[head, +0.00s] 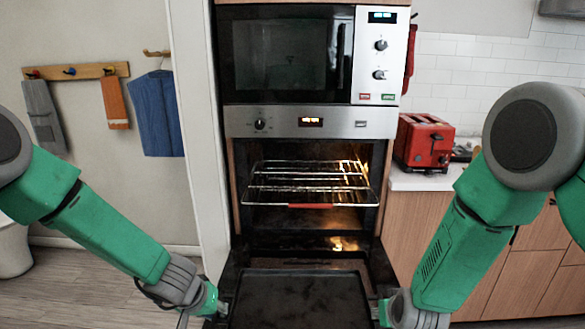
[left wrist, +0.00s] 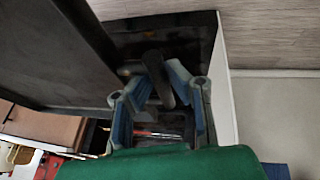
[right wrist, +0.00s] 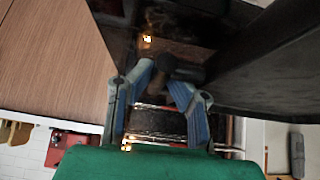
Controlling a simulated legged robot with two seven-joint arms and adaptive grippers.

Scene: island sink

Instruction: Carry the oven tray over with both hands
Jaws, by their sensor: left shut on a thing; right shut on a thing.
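The dark oven tray (head: 298,300) is in front of the open oven at the bottom of the head view, its near part cut off by the frame. My left gripper (head: 222,308) is at its left side, shut on a dark handle (left wrist: 154,66) that shows between its fingers in the left wrist view. My right gripper (head: 377,310) is at its right side, shut on the other handle (right wrist: 164,63). The tray also fills the upper left of the left wrist view (left wrist: 50,45) and the right of the right wrist view (right wrist: 275,70). It looks empty.
The lit oven holds a wire rack (head: 310,187) with a red front strip. Its door (head: 240,262) is folded down below or behind the tray. A red toaster (head: 424,143) stands on the white counter (head: 425,182) to the right. A wall (head: 190,120) borders the oven on the left.

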